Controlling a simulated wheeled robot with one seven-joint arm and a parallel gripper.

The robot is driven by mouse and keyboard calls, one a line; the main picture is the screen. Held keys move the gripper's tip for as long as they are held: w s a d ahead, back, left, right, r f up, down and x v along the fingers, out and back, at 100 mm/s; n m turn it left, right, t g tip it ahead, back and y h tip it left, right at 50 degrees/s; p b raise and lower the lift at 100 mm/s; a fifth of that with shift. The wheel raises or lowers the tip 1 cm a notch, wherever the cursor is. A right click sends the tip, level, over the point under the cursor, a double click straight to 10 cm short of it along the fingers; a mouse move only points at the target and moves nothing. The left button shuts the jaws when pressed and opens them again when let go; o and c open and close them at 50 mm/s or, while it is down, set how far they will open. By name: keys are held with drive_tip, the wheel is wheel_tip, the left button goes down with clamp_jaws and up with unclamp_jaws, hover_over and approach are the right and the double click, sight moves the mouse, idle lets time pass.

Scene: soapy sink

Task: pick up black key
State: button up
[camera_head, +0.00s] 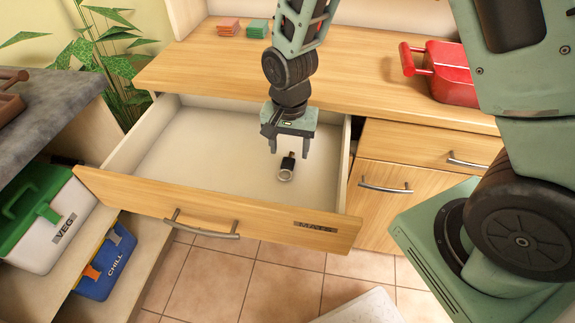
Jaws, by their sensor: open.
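The black key (288,163) lies on the pale floor of the open drawer, towards its right side. A light ring (285,175) shows at its near end. My gripper (289,149) points down inside the drawer, with its two fingers apart and nothing held between them. In the picture the fingertips are just above the key's far end. I cannot tell the exact height gap or whether they touch it.
The drawer's wooden front (215,205) with its handle and its side walls surround the key. A red case (453,74) and small red (229,27) and green (258,28) stacks stand on the worktop. The rest of the drawer floor is empty.

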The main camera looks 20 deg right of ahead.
sight(288, 164)
drive_tip(key=shift+w+f, duration=0.2)
drive_tip(key=shift+f, duration=1.2)
drive_tip(key=shift+w+f, duration=0.2)
drive_tip(key=shift+f, duration=1.15)
drive_tip(key=c, duration=1.1)
